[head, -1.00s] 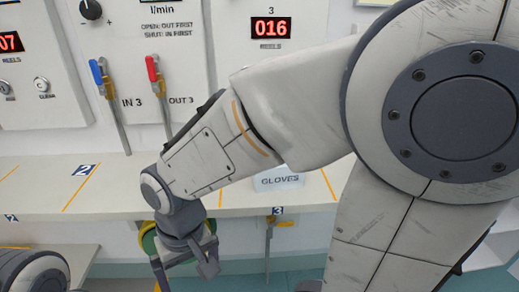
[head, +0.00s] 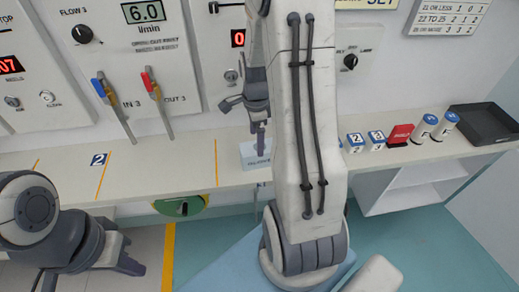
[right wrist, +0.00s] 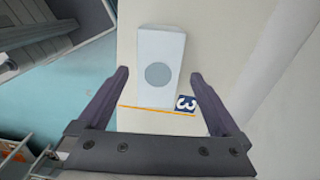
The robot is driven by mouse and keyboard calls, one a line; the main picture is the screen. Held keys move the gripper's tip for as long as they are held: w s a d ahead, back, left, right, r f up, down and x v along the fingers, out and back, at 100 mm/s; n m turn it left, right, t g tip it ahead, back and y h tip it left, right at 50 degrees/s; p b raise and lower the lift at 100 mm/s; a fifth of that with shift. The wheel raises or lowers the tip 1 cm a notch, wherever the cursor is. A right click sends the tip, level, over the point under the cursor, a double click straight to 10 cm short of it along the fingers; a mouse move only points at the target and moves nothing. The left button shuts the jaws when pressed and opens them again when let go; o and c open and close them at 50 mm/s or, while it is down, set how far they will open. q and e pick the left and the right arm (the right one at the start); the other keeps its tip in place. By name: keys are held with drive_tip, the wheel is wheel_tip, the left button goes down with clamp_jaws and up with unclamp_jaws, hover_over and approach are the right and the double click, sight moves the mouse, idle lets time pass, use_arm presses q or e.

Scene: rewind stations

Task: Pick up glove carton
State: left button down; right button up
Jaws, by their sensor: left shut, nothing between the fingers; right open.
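The glove carton (head: 250,155) is a pale box with lettering on its front, standing on the bench shelf; my right arm hides part of it in the head view. In the right wrist view the carton (right wrist: 158,75) is a white block with a grey round opening on top. My right gripper (head: 259,125) is above the carton, pointing down. In the right wrist view its open fingers (right wrist: 160,75) lie to either side of the carton's near part, with nothing held. My left gripper (head: 125,265) is shut and empty at lower left, below the shelf.
A blue number 3 tag (right wrist: 185,103) and an orange line lie beside the carton. Red and blue lever valves (head: 152,85) stand on the wall panel to the left. To the right are several small blocks, a red item (head: 400,134), cylinders and a black tray (head: 485,123).

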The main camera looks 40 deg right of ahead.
wheel_tip(320, 180, down, 2)
drive_tip(key=shift+f, duration=0.15)
drive_tip(key=f, duration=0.5)
drive_tip(key=shift+s+d+f, duration=0.3)
drive_tip(key=shift+d, duration=0.05)
drive_tip(key=shift+c, duration=0.3)
drive_tip(key=c, duration=1.4)
drive_tip(key=shift+c, duration=0.2)
drive_tip(key=shift+r, duration=0.1)
